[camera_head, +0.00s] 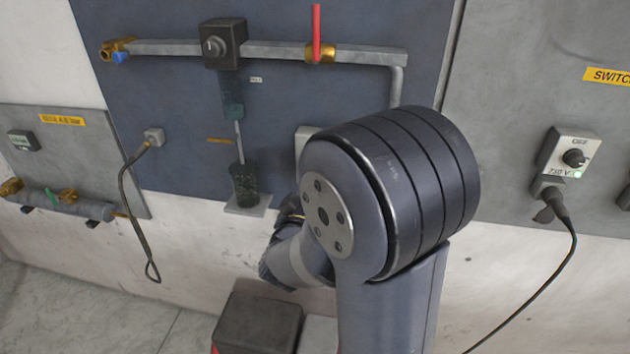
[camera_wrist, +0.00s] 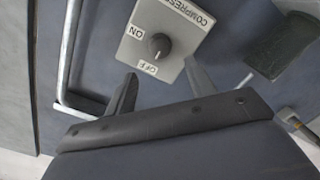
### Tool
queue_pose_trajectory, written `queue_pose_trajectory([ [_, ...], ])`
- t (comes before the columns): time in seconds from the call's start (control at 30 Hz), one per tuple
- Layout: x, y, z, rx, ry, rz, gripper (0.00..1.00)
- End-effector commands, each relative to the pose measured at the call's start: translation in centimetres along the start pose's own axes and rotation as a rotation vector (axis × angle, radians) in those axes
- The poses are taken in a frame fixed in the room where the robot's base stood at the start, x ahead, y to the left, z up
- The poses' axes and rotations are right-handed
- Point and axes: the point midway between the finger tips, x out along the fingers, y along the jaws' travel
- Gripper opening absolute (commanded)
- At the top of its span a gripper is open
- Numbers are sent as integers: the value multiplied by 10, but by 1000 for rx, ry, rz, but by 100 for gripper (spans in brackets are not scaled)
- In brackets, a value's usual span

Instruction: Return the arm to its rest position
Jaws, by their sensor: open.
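My gripper (camera_wrist: 160,90) shows in the wrist view with its two dark fingers apart and nothing between them. A grey compressor switch box (camera_wrist: 172,28) with a black knob (camera_wrist: 159,44) and ON and OFF labels lies just beyond the fingertips. I cannot tell whether a finger touches the box. In the head view my arm is bent in front of the blue panel (camera_head: 290,90), and its large joint covers much of the middle. Part of a pale box (camera_head: 303,135) shows beside the joint.
A pipe with a red-handled valve (camera_head: 317,35) and a black dial box (camera_head: 223,43) runs above my arm. A dark cup (camera_head: 244,184) stands on a small shelf to the left. A switch with a plugged cable (camera_head: 568,160) is at right. A dark block (camera_head: 258,322) sits low in front.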

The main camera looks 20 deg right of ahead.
Motion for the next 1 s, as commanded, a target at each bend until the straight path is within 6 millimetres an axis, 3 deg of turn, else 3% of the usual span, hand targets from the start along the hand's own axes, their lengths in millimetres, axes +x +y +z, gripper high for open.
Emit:
queue_pose_trajectory([
  [0.2, -18, 0, 0, 0, 1, 0, 52],
  [0.63, -17, 0, 0, 0, -1, 1, 52],
  [0.77, -6, 0, 0, -1, -3, 1, 52],
  [1.0, 36, 2, 0, -1, -5, 3, 52],
])
